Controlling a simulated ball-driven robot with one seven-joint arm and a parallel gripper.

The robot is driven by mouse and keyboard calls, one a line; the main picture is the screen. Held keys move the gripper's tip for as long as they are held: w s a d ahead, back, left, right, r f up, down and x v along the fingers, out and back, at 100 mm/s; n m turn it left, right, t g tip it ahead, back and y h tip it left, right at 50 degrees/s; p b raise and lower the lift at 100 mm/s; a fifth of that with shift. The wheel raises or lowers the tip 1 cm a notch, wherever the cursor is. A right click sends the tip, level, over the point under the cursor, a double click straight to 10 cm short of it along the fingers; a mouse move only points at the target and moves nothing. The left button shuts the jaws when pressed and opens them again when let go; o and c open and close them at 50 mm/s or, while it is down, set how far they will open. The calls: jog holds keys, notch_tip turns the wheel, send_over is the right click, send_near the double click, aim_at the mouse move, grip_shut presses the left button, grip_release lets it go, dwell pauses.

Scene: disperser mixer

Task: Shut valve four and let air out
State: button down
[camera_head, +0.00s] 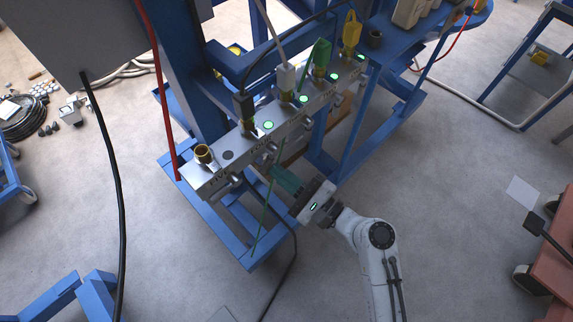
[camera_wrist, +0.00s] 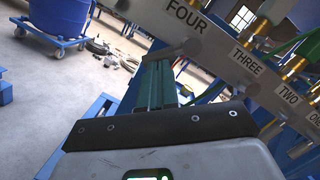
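A grey metal manifold (camera_head: 290,125) carries a row of valves with small levers. The label FOUR (camera_wrist: 184,14) shows in the wrist view, with a grey valve lever (camera_wrist: 184,49) just below it. My gripper (camera_head: 274,172) is below the front face of the manifold. In the wrist view my gripper (camera_wrist: 160,66) has its two teal fingers side by side, close together, tips at the underside of that lever. I see no clear gap between them and cannot tell whether they touch the lever.
Black, white, green and yellow plugs stand on the manifold beside lit green indicators (camera_head: 268,125). A bare brass fitting (camera_head: 203,153) stands near a dark indicator (camera_head: 227,155). A red hose (camera_head: 160,80) and black cable (camera_head: 118,190) hang left. The blue frame (camera_head: 215,225) lies below.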

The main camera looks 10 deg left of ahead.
jog(key=m+p, duration=0.1)
jog(key=m, duration=0.1)
jog(key=s+a+r+m+t+p, duration=0.1)
jog(key=m, duration=0.1)
jog(key=m+t+p, duration=0.1)
jog(key=m, duration=0.1)
jog(key=shift+s+a+r+m+h+p, duration=0.15)
jog(key=shift+s+r+m+h+p, duration=0.15)
jog(key=shift+r+m+p, duration=0.1)
jog(key=shift+f, duration=0.1)
